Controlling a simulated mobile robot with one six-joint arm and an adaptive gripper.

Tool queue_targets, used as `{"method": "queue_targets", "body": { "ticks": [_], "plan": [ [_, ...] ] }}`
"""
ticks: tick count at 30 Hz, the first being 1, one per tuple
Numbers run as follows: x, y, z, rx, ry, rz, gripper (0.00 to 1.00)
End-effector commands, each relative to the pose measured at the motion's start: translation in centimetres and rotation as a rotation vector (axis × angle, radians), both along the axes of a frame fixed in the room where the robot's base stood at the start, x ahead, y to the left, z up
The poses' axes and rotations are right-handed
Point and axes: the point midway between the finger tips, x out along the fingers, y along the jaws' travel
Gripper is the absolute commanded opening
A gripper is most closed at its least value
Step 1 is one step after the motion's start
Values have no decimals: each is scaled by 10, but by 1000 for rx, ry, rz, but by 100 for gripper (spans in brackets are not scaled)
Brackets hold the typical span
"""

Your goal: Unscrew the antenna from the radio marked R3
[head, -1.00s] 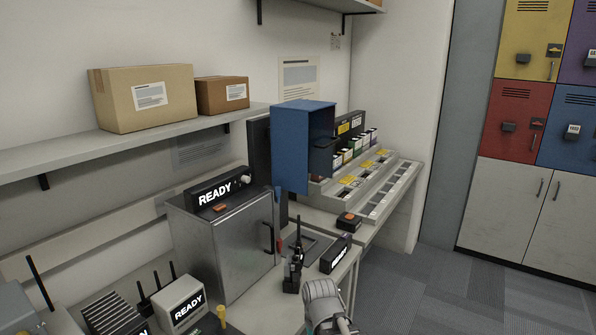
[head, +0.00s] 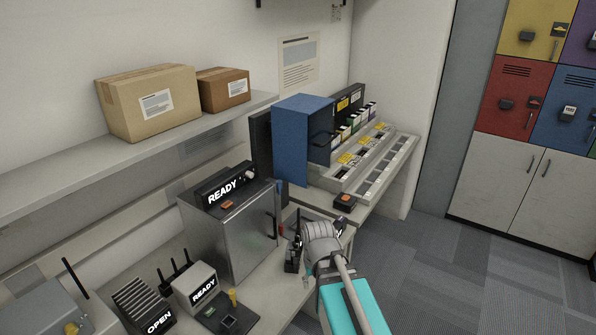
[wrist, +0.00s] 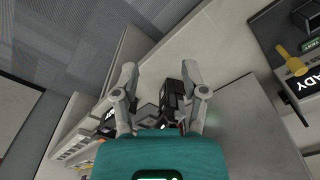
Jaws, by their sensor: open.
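A black handheld radio (head: 292,260) stands on the bench in the head view, its thin dark antenna (head: 298,222) pointing up. I cannot read any R3 mark on it. My gripper (head: 316,240) is just to its right and partly covers it; its fingertips are hidden there. In the wrist view my gripper (wrist: 160,72) is open, with a finger on each side. A dark radio body (wrist: 173,100) shows between and beyond the fingers, nearer the right one. Whether either finger touches it I cannot tell.
A steel cabinet with a READY display (head: 225,190) stands left of the radio. A blue open box (head: 300,140) and a tiered rack (head: 375,165) are behind. Floor is clear at right.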

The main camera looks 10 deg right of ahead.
Motion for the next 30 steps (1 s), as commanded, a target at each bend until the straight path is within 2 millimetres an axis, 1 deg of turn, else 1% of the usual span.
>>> {"method": "queue_targets", "body": {
  "ticks": [1,11,17,20,23,25,27,30],
  "plan": [
    [2,0,19,0,-1,3,56],
    [14,-1,77,-2,-6,53,56],
    [28,-1,112,-6,-7,118,56],
    [38,-1,129,-9,-7,171,56],
    [53,-1,146,-11,-5,251,56],
    [70,-1,159,-15,-2,334,56],
    [87,-1,165,-19,3,434,56],
    [110,-1,169,-22,10,574,56]
  ]
}}
